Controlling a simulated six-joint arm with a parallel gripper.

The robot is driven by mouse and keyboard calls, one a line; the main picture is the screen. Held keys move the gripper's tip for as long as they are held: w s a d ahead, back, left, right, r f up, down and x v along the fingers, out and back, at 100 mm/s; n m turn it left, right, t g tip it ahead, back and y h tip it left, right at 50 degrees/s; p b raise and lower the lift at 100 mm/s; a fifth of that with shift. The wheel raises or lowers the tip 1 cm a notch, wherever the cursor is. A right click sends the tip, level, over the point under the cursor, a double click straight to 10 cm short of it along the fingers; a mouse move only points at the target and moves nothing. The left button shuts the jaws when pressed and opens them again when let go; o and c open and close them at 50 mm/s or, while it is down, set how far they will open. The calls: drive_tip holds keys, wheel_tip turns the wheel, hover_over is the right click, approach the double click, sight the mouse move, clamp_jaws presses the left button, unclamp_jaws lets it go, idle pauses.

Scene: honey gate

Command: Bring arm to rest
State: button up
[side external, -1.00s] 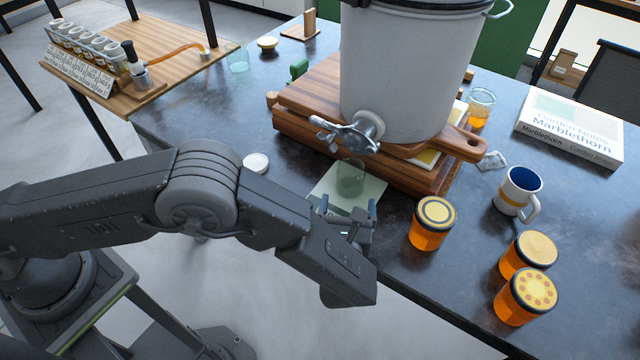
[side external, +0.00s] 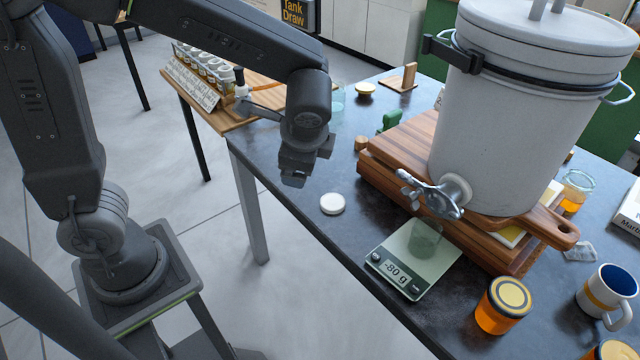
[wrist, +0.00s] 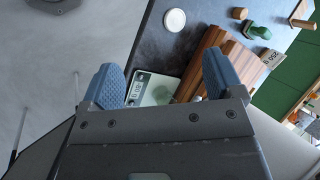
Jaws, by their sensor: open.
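My gripper (wrist: 163,85) shows in the wrist view with its two blue ridged fingers wide apart and nothing between them. In the side external view my gripper (side external: 292,178) hangs in the air near the table's left edge, above and left of the white lid (side external: 332,204). The fingertips are hard to make out there. My arm is raised and bent.
The bucket stands on stacked wooden boards (side external: 390,190). An orange jar (side external: 503,305) and a mug (side external: 607,297) are at the right. A wooden side table (side external: 262,100) holds a rack of vials (side external: 205,75). Free floor lies left of the dark table.

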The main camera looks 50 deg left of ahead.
drive_tip(key=s+a+r+n+t+h, duration=0.1)
drive_tip(key=s+r+n+t+h, duration=0.2)
drive_tip(key=s, duration=0.9)
drive_tip(key=shift+a+r+n+h, duration=0.4)
drive_tip(key=shift+r+n+h, duration=0.8)
drive_tip(key=shift+r+n, duration=1.6)
drive_tip(key=shift+f+n, duration=0.6)
drive_tip(key=shift+c, duration=0.4)
